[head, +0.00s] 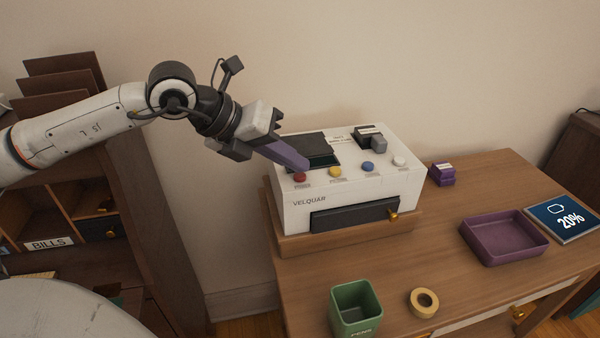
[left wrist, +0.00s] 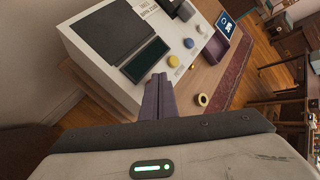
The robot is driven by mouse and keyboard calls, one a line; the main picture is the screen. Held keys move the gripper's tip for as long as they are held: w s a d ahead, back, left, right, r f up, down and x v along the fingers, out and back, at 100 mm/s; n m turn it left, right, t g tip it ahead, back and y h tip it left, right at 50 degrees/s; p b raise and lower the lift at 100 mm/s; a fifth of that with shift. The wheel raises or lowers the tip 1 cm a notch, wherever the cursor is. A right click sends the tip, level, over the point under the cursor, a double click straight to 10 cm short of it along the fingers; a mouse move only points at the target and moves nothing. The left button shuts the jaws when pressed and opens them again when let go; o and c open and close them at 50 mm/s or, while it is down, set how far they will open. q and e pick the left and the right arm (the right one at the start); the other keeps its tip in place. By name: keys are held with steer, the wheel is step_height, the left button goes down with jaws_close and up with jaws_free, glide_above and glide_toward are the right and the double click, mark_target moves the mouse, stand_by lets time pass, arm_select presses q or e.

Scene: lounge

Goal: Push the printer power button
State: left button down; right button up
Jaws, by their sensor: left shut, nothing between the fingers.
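The white printer (head: 350,185), marked VELQUAR, sits on a wooden base on the desk. Its top front edge has a row of buttons: red (head: 300,177), yellow (head: 335,171), blue (head: 367,167) and white (head: 399,161). Their small labels are too small to read. My left gripper (head: 304,167) is shut and empty, its purple fingers pointing down close to the red button; I cannot tell whether they touch it. In the left wrist view the fingers (left wrist: 159,80) are together, with the yellow button (left wrist: 173,61) just beyond; the red one is hidden there. My right gripper is out of view.
A dark screen (head: 324,161) and a grey lever or knob (head: 379,144) are on the printer's top. Shelves stand left.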

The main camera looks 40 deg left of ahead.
arm_select(q)
steer(key=shift+r, duration=0.2)
step_height(320, 180, up, 6)
steer(key=p, duration=0.4)
steer(key=shift+d+f, duration=0.1)
stand_by(0.3)
